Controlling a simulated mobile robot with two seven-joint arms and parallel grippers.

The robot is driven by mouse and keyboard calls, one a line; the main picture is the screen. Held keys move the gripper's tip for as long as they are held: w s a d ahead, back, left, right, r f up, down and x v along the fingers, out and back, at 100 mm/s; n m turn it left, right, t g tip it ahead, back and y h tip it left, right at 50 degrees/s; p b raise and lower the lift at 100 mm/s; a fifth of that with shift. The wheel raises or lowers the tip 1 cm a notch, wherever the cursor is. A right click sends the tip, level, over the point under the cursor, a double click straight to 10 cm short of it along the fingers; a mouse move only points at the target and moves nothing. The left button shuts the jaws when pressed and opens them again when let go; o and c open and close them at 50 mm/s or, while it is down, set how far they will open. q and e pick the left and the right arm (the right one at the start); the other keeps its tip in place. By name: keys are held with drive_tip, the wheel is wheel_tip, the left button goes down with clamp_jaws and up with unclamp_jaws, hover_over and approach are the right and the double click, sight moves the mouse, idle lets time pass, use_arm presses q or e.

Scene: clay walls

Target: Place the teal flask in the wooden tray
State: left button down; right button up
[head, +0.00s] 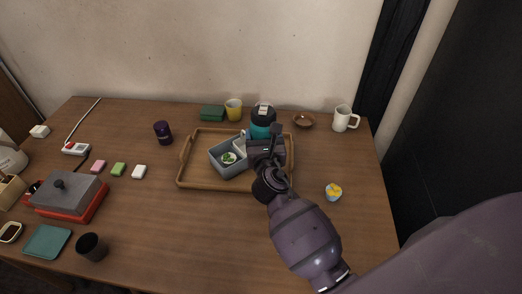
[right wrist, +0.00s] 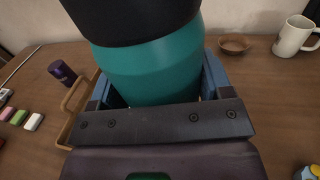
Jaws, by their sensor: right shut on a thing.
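The teal flask (head: 261,131) has a black upper part and stands upright over the right back part of the wooden tray (head: 190,184). In the right wrist view the flask (right wrist: 152,73) fills the space between the fingers. My right gripper (head: 264,141) is shut on the flask. Whether the flask's base touches the tray is hidden by the gripper. The tray also shows at the left in the right wrist view (right wrist: 76,98). My left gripper is not in view.
A grey-blue box (head: 226,170) with a green-and-white item sits in the tray beside the gripper. A yellow cup (head: 234,108), green block (head: 212,113), brown bowl (head: 304,121) and white mug (head: 344,119) stand behind. A purple can (head: 163,133) stands left.

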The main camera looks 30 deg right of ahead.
drive_tip(key=shift+f, duration=0.2)
wheel_tip(320, 180, down, 4)
drive_tip(key=shift+r+b, duration=0.1)
drive_tip(key=shift+b, duration=0.9)
drive_tip(key=shift+f, duration=0.35)
drive_tip(key=shift+r, duration=0.25)
drive_tip(key=shift+f, duration=0.25)
drive_tip(key=o, duration=1.2)
drive_tip(key=shift+r, duration=0.1)
